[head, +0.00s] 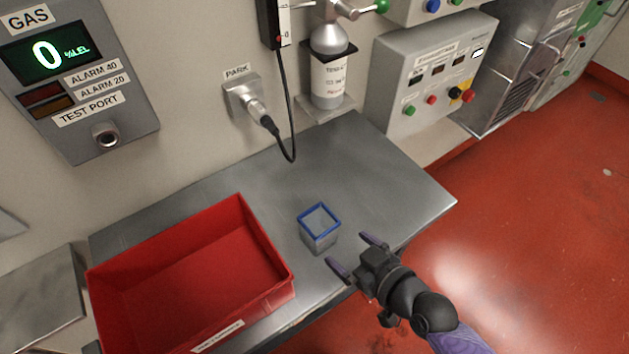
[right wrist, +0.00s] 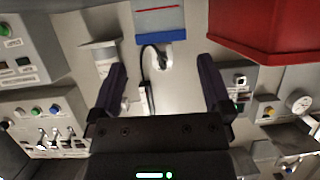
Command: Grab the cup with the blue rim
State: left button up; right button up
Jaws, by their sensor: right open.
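A small square grey, see-through cup with a blue rim (head: 319,232) stands upright on the metal bench, right of the red bin. My right gripper (head: 349,250) is open and empty, just to the cup's lower right. Its two fingers point toward the cup and are apart from it. In the right wrist view the cup (right wrist: 158,22) shows upside down at the top, its blue rim lowest in the picture. There it lies beyond and between the open fingers of the right gripper (right wrist: 160,66). My left gripper is not in view.
A red bin (head: 262,304) stands close left of the cup; it also shows in the right wrist view (right wrist: 268,30). The metal bench (head: 390,185) is bare behind and right of the cup. A cable (head: 284,100) hangs by the wall at the back. A bottle (head: 329,75) stands on a wall bracket.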

aim_at(310, 213)
jog(key=x, duration=0.3)
jog(key=r+b+x, duration=0.1)
jog(key=x, duration=0.2)
jog(key=b+x, duration=0.1)
jog(key=x, duration=0.2)
jog(key=shift+w+a+r, duration=0.15)
jog(key=shift+w+a, duration=0.15)
jog(key=shift+w, duration=0.1)
jog(key=shift+w+a, duration=0.1)
jog(key=shift+w, duration=0.05)
jog(key=c, duration=1.2)
jog(key=shift+c, duration=0.6)
jog(key=shift+r, duration=0.1)
